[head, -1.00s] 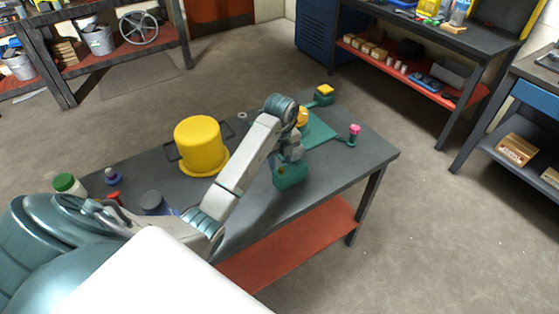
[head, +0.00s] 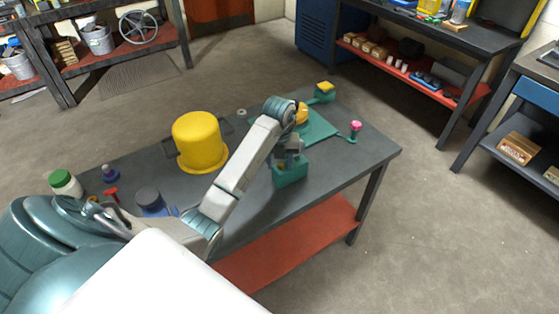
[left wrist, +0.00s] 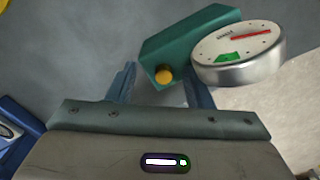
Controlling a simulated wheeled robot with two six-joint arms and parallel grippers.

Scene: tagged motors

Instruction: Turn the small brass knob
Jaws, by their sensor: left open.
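The small brass knob (left wrist: 164,75) sticks out of a teal block (left wrist: 190,42) in the left wrist view. A round gauge (left wrist: 238,54) with a red needle and a green zone is beside it on the right. My left gripper (left wrist: 159,80) is open, with one finger on each side of the knob in the picture; I cannot tell whether they touch it. In the head view the teal block (head: 291,174) stands near the bench's front edge, with my left gripper (head: 287,157) at it. The knob is hard to make out there. My right gripper is not in view.
A yellow bucket-shaped thing (head: 199,142) stands on the grey bench (head: 345,165), left of my arm. A teal plate (head: 318,127), a pink knob (head: 355,127) and a yellow-topped teal box (head: 324,90) are behind the block.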

